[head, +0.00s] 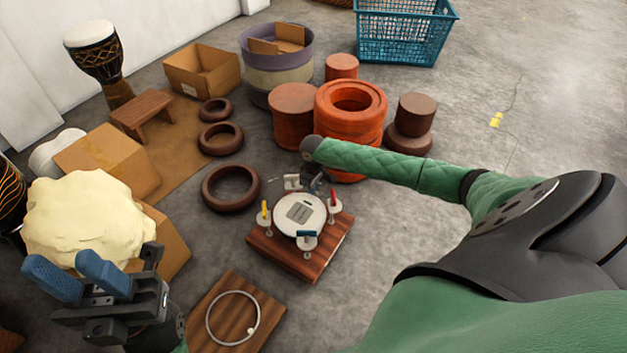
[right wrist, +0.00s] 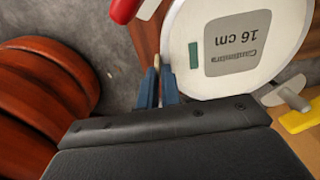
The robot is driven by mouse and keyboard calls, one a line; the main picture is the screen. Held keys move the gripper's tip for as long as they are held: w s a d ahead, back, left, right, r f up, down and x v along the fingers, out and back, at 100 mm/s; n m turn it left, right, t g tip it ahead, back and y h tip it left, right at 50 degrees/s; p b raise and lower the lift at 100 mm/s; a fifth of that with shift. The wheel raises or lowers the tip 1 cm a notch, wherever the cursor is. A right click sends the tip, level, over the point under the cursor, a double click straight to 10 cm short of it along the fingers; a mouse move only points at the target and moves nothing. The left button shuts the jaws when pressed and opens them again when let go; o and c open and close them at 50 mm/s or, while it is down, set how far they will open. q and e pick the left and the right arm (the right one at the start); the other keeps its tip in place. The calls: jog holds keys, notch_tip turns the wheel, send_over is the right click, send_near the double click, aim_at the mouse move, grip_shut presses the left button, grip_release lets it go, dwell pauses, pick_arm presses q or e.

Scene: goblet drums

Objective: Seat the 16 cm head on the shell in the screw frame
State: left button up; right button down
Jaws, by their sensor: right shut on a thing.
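The 16 cm head (head: 299,214) is a white disc with a grey label; the label reads "16 cm" in the right wrist view (right wrist: 238,40). It lies level among the clamps of the screw frame (head: 322,262), a wooden base with red, yellow and blue handles. The shell is hidden beneath the head; I cannot tell whether they touch. My right gripper (head: 318,184) is at the head's far edge, its blue fingers (right wrist: 160,78) nearly together at the rim, shut on the head. My left gripper (head: 63,268) is open and empty at the lower left.
A metal ring (head: 209,326) lies on a wooden board (head: 195,302) in front of the frame. Brown rings (head: 204,196) and orange-red cylinders (head: 292,112) stand behind it. Cardboard boxes (head: 105,160) and a cream lump (head: 85,215) are at left.

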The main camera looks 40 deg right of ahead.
jog(key=shift+f+p, duration=0.15)
jog(key=shift+p, duration=0.25)
dwell(0.4)
jog(key=c, duration=1.5)
grip_release()
